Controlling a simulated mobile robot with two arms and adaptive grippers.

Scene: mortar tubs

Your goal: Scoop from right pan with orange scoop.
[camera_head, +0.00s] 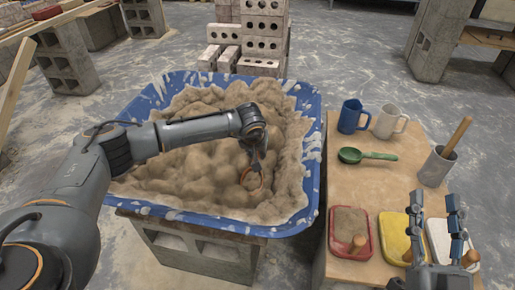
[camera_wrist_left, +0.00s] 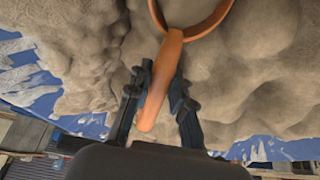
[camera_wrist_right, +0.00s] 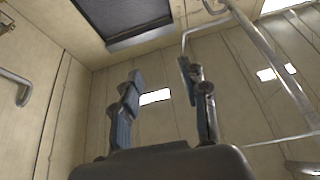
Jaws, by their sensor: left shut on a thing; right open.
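The orange scoop (camera_head: 252,187) is at the blue tub (camera_head: 310,150), its round head against the lumpy tan mortar (camera_head: 200,130). My left gripper (camera_head: 258,158) is shut on the scoop's handle. In the left wrist view the orange handle (camera_wrist_left: 154,105) sits between the fingers (camera_wrist_left: 162,85), with the scoop's rim ahead over the mortar. How deep the head sits in the mortar is unclear. My right gripper (camera_head: 436,205) is open and empty above the front of the wooden table, with fingers pointing up; the right wrist view shows its fingers (camera_wrist_right: 162,75) spread.
On the table (camera_head: 345,190) are a blue mug (camera_head: 352,116), a white mug (camera_head: 391,119), a green scoop (camera_head: 370,155), a grey cup (camera_head: 436,167) with a wooden handle, and red (camera_head: 349,228), yellow (camera_head: 392,237) and white (camera_head: 440,240) trays. Bricks (camera_head: 262,35) stand behind the tub.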

